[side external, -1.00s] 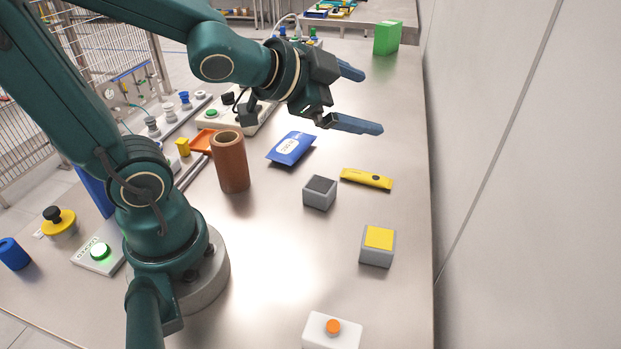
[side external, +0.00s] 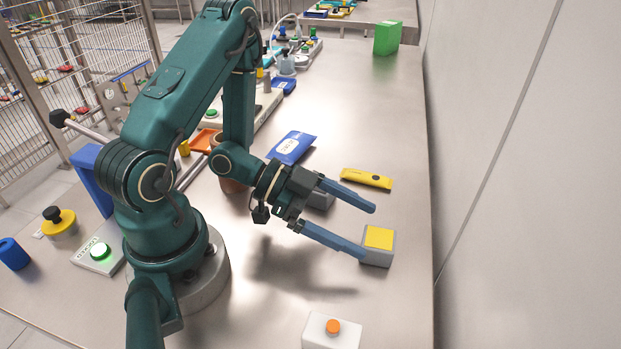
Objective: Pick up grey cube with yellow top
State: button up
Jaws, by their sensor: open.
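The grey cube with a yellow top (side external: 378,245) stands on the steel table, right of centre. My gripper (side external: 368,232) is open, with its two long blue fingers spread and pointing right toward the cube. The lower finger's tip overlaps the cube's left side in the picture; I cannot tell whether it touches. The upper finger's tip lies above and to the left of the cube. Nothing is held between the fingers. A second grey cube (side external: 321,201) is mostly hidden behind my gripper.
A white box with an orange button (side external: 332,330) stands at the front. A blue packet (side external: 291,147) and a brown cylinder (side external: 231,185), partly hidden, are farther left. A green box (side external: 387,38) stands far back. The wall runs along the right.

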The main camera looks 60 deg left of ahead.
aim_at(383, 239)
jog(key=shift+a+f+n, duration=0.1)
jog(key=shift+f+n, duration=0.2)
jog(key=shift+f, duration=0.05)
jog(key=shift+x, duration=2.45)
jog(key=c, duration=1.5)
jog(key=shift+r, duration=0.15)
